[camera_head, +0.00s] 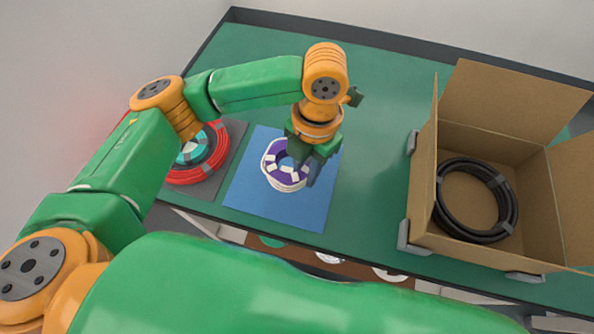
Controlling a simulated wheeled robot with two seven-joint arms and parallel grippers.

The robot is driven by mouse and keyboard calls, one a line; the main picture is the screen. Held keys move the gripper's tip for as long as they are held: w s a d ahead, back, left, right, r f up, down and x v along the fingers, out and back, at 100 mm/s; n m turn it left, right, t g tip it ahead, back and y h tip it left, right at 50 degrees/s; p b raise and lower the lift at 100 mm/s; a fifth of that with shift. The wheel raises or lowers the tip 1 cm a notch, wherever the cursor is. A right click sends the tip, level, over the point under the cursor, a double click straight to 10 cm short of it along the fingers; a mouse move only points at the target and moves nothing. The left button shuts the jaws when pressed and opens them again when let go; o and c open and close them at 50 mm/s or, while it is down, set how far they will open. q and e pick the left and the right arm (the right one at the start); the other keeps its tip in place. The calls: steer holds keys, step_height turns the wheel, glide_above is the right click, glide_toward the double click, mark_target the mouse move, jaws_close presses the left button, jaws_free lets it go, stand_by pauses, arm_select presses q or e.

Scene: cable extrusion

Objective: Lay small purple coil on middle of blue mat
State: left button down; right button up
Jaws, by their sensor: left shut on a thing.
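The small purple coil (270,158), with white bands, is over the middle of the blue mat (246,196). A white ring-like edge (286,184) shows around and under its near side; I cannot tell if this is a separate coil. My left gripper (307,165) reaches down from above and is shut on the right side of the purple coil, partly hiding it. I cannot tell whether the coil touches what is beneath it. My right gripper is not in view.
A grey mat (233,133) at left holds a red coil (217,158) around a teal one (190,154). An open cardboard box (423,170) with a black coil (440,207) stands at right. The green table (383,130) is clear between mat and box.

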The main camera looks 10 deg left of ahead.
mark_target(299, 175)
arm_select(q)
steer(key=f, duration=0.1)
steer(key=w+a+f, duration=0.1)
steer(key=f, duration=0.3)
steer(key=shift+w+a+f, duration=0.15)
steer(key=shift+w+a, duration=0.15)
steer(key=shift+f, duration=0.35)
steer(key=c, duration=0.7)
jaws_free()
steer(key=shift+f, duration=0.1)
steer(key=r, duration=0.4)
steer(key=w+r, duration=0.1)
steer(key=r, duration=0.7)
steer(key=shift+w+d+r, duration=0.15)
steer(key=shift+d, duration=0.25)
